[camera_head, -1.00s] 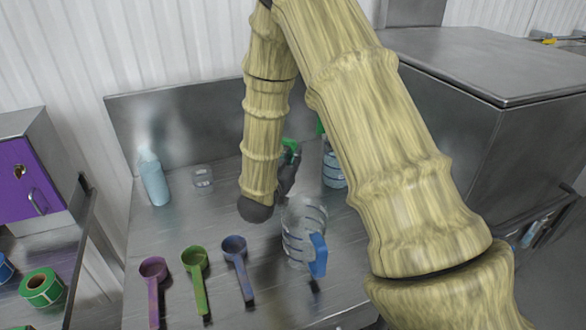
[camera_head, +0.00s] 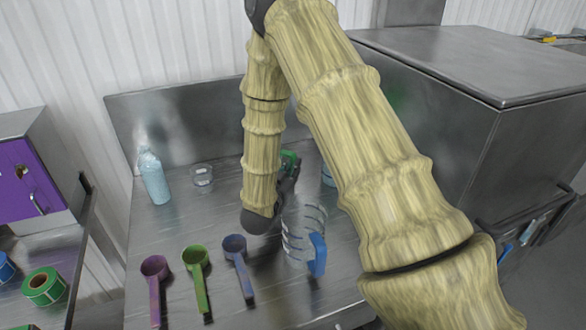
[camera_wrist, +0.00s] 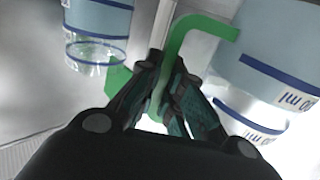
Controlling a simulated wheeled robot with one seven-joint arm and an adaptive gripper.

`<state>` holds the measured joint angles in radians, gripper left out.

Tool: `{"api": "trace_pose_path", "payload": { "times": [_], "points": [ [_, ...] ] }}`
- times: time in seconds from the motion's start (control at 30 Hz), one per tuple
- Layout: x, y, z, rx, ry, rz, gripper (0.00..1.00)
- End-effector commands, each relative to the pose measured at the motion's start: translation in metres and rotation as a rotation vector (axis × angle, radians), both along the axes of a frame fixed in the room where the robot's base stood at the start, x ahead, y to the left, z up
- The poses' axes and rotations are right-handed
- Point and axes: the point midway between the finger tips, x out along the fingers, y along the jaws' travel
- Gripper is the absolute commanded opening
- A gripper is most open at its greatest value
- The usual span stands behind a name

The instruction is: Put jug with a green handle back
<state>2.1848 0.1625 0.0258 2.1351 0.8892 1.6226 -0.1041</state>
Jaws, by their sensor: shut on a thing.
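My gripper (camera_wrist: 160,95) is shut on a green handle (camera_wrist: 200,25) in the wrist view. The handle's top arm reaches right to a jug with blue bands and "ml" print (camera_wrist: 262,75). In the head view, my gripper (camera_head: 288,182) is at the far middle of the steel table, and the green handle (camera_head: 290,158) shows at it. Part of a blue-banded jug (camera_head: 328,176) shows just right of it, mostly hidden by my arm. I cannot tell whether the held jug touches the table.
A clear jug with a blue handle (camera_head: 317,255) stands in front of my gripper. Another banded vessel (camera_wrist: 95,45) is close on the left in the wrist view.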

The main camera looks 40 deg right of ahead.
Motion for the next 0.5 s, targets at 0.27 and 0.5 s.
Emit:
{"api": "trace_pose_path", "payload": {
  "times": [0.27,0.5],
  "points": [
    [-0.0001,0.0000,-0.0012,0.000,0.000,0.000,0.30],
    [0.0000,0.0000,0.0004,0.000,0.000,0.000,0.30]
  ]
}}
